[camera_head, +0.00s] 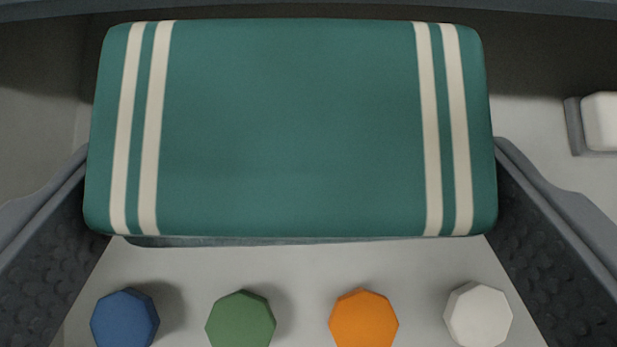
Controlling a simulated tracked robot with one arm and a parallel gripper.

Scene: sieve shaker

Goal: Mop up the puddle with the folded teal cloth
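The folded teal cloth (291,128) fills the upper middle of the view, a thick pad with rounded corners and two cream stripes near each end. My gripper (291,150) has one finger on each side of it, and the cloth spans the whole gap. Both finger pads meet its short ends, so the gripper looks shut on it. The fingertips are partly hidden by the cloth. A thin grey strip shows under the cloth's near edge; I cannot tell what it is. No puddle can be made out.
A row of faceted knobs lies below the cloth on a pale surface: blue (125,318), green (241,319), orange (363,318) and white (478,314). A white block on a grey base (600,122) is at the right edge. A dark bar (300,8) crosses the top.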

